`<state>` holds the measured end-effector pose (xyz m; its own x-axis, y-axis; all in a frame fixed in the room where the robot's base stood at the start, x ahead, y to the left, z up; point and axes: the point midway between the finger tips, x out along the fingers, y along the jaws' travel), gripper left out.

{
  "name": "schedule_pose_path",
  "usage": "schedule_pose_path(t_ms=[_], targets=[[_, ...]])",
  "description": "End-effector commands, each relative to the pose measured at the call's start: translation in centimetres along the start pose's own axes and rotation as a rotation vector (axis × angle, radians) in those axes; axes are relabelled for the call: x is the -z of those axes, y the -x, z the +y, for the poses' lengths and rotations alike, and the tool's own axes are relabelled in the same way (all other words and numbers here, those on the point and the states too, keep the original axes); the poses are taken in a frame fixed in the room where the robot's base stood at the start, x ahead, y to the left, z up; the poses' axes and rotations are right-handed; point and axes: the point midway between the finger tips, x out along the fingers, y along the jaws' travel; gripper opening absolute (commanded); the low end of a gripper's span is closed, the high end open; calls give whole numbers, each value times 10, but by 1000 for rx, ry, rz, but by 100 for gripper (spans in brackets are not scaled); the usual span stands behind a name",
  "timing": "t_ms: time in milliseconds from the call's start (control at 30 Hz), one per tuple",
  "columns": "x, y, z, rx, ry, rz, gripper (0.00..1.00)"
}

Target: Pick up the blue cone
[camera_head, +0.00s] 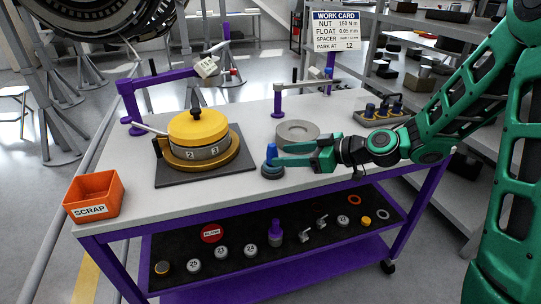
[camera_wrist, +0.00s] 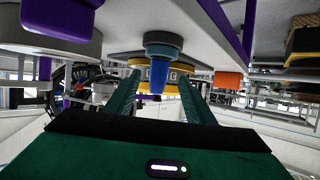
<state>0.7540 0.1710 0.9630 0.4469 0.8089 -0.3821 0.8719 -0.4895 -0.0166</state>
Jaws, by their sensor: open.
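The blue cone (camera_head: 271,152) stands upright on a round dark grey-blue base on the grey table top, right of the yellow-topped fixture. My gripper (camera_head: 283,157) reaches in from the right, low over the table, with its fingertips at the cone. In the wrist view, which is upside down, the cone (camera_wrist: 158,76) shows between the two green fingers of my gripper (camera_wrist: 160,80). The fingers are open, with gaps on both sides of the cone. Whether either finger touches it, I cannot tell.
The yellow-topped fixture (camera_head: 198,128) stands left on a dark plate. A grey disc (camera_head: 297,131) lies just behind the cone. An orange scrap bin (camera_head: 94,195) is at the left corner. A shelf below holds several small parts. The front table strip is clear.

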Motion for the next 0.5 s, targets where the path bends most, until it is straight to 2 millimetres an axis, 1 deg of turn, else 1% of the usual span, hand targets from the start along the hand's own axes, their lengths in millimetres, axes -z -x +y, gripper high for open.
schedule_pose_path(t_ms=[167,267,400,500], targets=[[0,-8,0,1,-1,-1,49],[1,-20,1,2,0,-1,49],[2,-40,2,3,-1,-1,49],[2,-51,2,1,0,-1,49]])
